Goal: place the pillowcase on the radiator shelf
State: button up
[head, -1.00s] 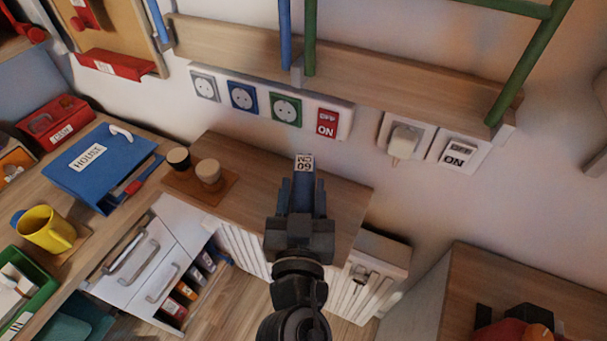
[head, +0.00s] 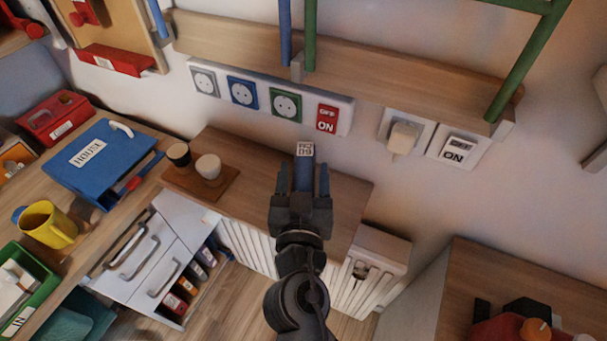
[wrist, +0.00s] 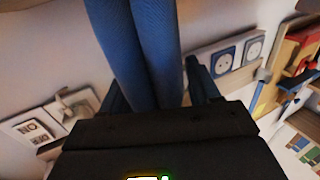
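The pillowcase (head: 303,176) is a narrow blue folded bundle with a white label at its far end. In the head view it stands out between the fingers of my gripper (head: 303,182), over the wooden radiator shelf (head: 345,195). The fingers are spread, with a slim gap on each side of the blue cloth. The wrist view shows the blue pillowcase (wrist: 150,50) large between the fingers, with a gap by the right one. My gripper hides its lower part, so I cannot tell whether it rests on the shelf.
Two small cups (head: 208,167) stand on a wooden board at the shelf's left end. A socket strip (head: 265,98) and a wall ledge (head: 350,68) with blue and green posts are behind. A desk with a blue folder (head: 100,160) is left. The shelf's right part is bare.

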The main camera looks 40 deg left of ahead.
jog(key=shift+o, duration=0.8)
